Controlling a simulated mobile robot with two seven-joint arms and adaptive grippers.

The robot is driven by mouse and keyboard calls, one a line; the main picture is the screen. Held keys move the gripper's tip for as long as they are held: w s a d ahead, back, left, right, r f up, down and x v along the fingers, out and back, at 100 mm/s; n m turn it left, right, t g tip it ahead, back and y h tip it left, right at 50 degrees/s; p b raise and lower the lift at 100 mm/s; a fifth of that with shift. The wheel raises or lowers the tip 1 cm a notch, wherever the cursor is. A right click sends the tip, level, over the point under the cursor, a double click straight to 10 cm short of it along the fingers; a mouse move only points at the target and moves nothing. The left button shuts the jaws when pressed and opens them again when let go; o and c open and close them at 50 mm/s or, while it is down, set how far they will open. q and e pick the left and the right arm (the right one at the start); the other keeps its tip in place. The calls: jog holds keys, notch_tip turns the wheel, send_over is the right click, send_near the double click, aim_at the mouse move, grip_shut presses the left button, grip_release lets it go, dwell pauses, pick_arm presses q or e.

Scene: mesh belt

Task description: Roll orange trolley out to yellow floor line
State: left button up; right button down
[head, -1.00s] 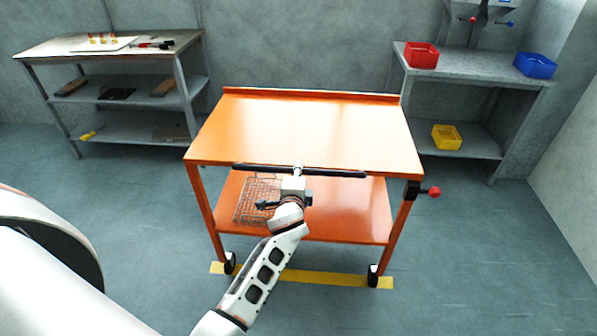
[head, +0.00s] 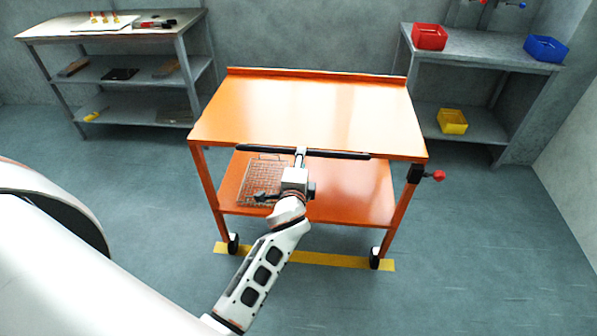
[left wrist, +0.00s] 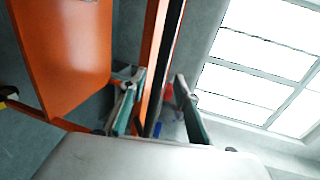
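The orange trolley (head: 300,110) stands in the middle of the head view, its black push bar (head: 335,154) along the near edge. Its near wheels (head: 375,258) are at the yellow floor line (head: 325,260), overlapping it in the picture. My left gripper (head: 299,160) is at the push bar, left of its middle. In the left wrist view, the left gripper's fingers (left wrist: 158,88) are apart on either side of the black bar (left wrist: 170,45), with gaps showing. My right gripper is not in view.
A wire rack (head: 262,182) lies on the trolley's lower shelf. A red knob (head: 439,175) sticks out at its right side. A grey bench (head: 95,68) stands back left, another (head: 480,45) back right with red, blue and yellow bins. Floor at both sides is clear.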

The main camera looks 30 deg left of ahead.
pick_arm(q)
jog(key=v, duration=0.7)
dwell(0.3)
jog(key=s+d+f+n+g+h, duration=0.1)
jog(key=s+d+f+n+h, duration=0.1)
jog(key=s+f, duration=0.4)
jog(key=s+d+f+n+g+h, duration=0.1)
jog(key=s+d+f+n+h, duration=0.1)
jog(key=s+f, duration=0.4)
jog(key=s+d+f+n+g+h, duration=0.2)
jog(key=s+d+f+n+h, duration=0.1)
jog(key=s+f, duration=0.4)
jog(key=s+n+h, duration=0.1)
jog(key=s+n, duration=0.1)
jog(key=shift+s+n, duration=0.3)
jog(key=shift+s, duration=0.1)
dwell(0.6)
